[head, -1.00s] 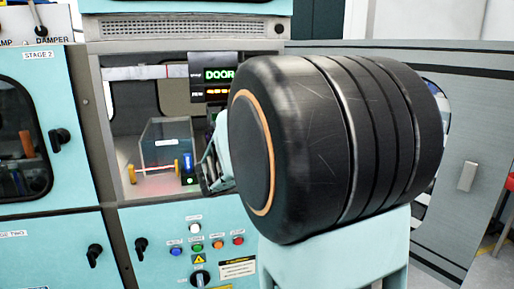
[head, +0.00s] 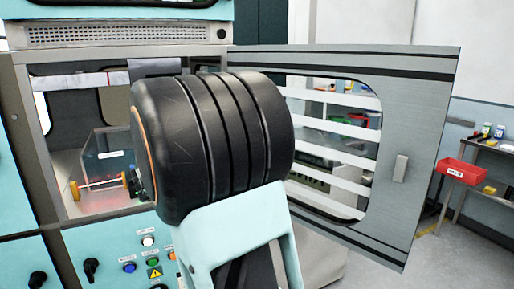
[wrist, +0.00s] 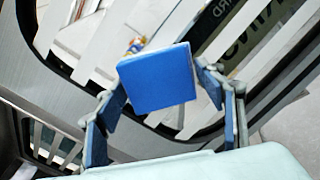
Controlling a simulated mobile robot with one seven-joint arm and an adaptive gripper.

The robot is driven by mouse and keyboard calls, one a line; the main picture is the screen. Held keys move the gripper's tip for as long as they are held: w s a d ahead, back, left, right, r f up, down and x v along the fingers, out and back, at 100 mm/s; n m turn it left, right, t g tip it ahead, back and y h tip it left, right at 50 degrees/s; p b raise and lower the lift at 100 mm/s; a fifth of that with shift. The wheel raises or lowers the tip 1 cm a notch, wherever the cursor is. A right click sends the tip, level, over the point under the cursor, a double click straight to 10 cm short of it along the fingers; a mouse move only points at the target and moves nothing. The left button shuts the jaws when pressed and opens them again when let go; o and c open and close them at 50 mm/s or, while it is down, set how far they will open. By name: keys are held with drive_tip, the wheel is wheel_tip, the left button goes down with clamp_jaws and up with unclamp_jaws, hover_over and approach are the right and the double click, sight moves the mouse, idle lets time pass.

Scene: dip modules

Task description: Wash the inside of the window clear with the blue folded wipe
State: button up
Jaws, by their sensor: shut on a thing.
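The blue folded wipe (wrist: 157,78) is a flat square pad in the wrist view. My gripper (wrist: 160,92) is shut on it, with one finger at each side. The window (head: 345,188) is set in the open grey door (head: 420,170) at the right of the head view. White bands cross the window, with clear strips between them. In the wrist view the window's white bands (wrist: 83,42) run diagonally behind the wipe. I cannot tell whether the wipe touches the pane. In the head view my arm hides the gripper, the wipe and the window's left part.
The open machine chamber (head: 95,208) is at the left, with a clear box (head: 107,150) and a yellow-ended bar (head: 100,184) inside. Coloured buttons (head: 153,262) line the panel below. A red bin (head: 462,171) stands on a bench at the far right. Floor shows beyond the door.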

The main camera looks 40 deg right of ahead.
drive_tip(key=shift+a+f, duration=0.15)
drive_tip(key=shift+a, duration=2.6)
drive_tip(key=shift+s+a+p, duration=0.1)
drive_tip(key=shift+a+p, duration=0.2)
drive_tip(key=shift+a, duration=1.2)
